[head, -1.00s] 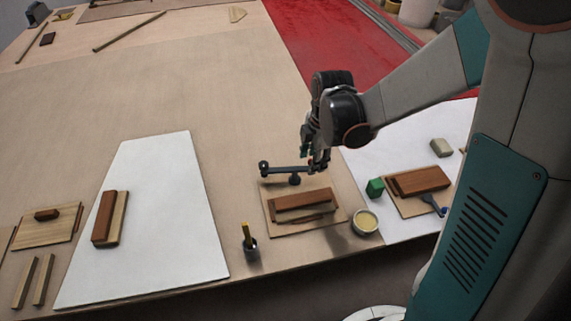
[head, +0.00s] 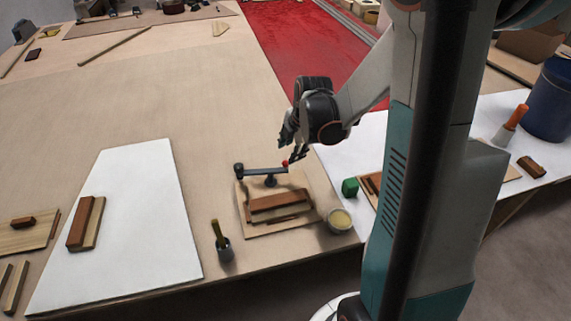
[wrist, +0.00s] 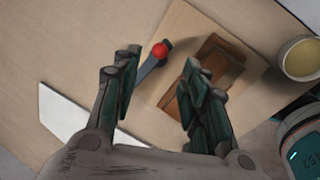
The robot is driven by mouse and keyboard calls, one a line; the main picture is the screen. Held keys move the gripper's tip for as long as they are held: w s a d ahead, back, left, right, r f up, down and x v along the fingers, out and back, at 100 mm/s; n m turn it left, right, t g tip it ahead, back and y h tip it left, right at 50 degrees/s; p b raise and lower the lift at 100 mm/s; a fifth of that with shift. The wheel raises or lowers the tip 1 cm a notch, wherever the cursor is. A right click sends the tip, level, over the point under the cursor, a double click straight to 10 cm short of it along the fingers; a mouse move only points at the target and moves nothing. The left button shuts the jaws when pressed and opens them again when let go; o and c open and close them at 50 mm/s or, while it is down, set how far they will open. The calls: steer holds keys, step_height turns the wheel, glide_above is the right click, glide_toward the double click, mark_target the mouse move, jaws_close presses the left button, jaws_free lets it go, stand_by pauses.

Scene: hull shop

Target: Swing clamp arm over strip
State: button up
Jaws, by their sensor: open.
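The clamp arm (head: 258,171) is a dark bar with a red knob (head: 285,162) at its right end. It stands along the back edge of a small wooden board (head: 250,226). A dark reddish-brown wood strip (head: 279,201) lies on the board in front of the bar, which does not cross over it. My gripper (head: 292,147) is open and empty just above and behind the knob. In the wrist view, the red knob (wrist: 159,50) shows between the spread fingers (wrist: 160,75), with no clear contact. The left finger and part of the bar overlap there.
A dark pot with a yellow-handled tool (head: 224,249) stands at front left. A white sheet (head: 130,240) lies farther left.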

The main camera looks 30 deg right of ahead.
mark_target(286, 162)
steer(key=b+x, duration=0.2)
steer(key=x, duration=0.5)
steer(key=shift+w+f, duration=0.1)
steer(key=shift+f, duration=0.3)
jaws_close()
